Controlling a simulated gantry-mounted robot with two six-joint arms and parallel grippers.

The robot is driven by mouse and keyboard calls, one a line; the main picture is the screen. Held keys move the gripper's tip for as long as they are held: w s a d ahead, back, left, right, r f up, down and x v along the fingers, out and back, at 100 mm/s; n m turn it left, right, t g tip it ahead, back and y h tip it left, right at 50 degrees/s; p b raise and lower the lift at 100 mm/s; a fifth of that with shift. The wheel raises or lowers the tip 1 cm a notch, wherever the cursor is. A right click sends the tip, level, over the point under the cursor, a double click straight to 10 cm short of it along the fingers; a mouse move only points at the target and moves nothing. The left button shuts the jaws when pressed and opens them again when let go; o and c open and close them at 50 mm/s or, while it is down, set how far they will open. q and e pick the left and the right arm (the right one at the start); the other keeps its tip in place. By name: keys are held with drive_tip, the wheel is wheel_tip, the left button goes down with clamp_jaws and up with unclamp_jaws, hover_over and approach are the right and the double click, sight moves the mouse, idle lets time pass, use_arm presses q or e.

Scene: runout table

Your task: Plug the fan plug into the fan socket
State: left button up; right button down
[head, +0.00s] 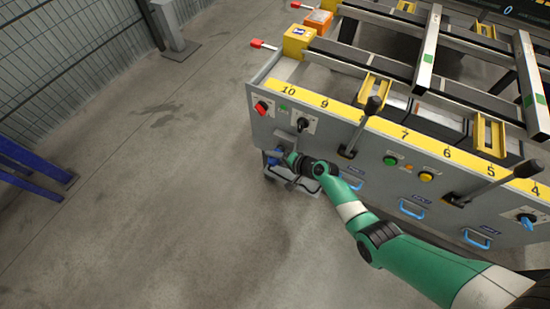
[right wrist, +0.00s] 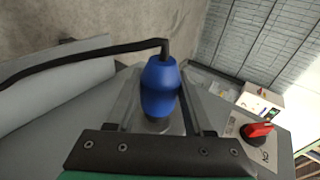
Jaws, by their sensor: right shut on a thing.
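The blue fan plug (right wrist: 160,85) is between the two grey fingers of my right gripper (right wrist: 160,100), which is shut on it. A black cable leaves the plug's upper end and runs left in the right wrist view. In the head view the plug (head: 273,158) and the right gripper (head: 281,156) are at the left end of the grey front panel. A grey fitting (head: 285,138), which looks like the fan socket, is on the panel just above them. The gripper hides the plug's lower end, so I cannot tell whether it touches the socket. My left gripper is not in view.
The grey panel has a red switch (head: 261,107), a black knob (head: 303,124), a black lever (head: 362,125) and blue handles (head: 411,209). A second lever (head: 492,184) sticks out further right. Bare floor (head: 150,210) lies left of the table.

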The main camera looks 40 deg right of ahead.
sight(282, 151)
drive_tip(key=shift+w+d+b, duration=0.25)
drive_tip(key=shift+d+b, duration=0.35)
drive_tip(key=shift+d, duration=0.25)
drive_tip(key=shift+w+d+b, duration=0.25)
drive_tip(key=shift+d+b, duration=0.35)
drive_tip(key=shift+d, duration=0.2)
drive_tip(key=shift+c, duration=1)
unclamp_jaws()
drive_tip(key=shift+d, duration=0.15)
drive_tip(key=shift+s+r+p, duration=0.2)
drive_tip(key=shift+r+p, duration=0.1)
drive_tip(key=shift+p, duration=0.1)
drive_tip(key=p+v, duration=0.7)
drive_tip(key=v, duration=0.4)
drive_tip(key=shift+f, duration=0.1)
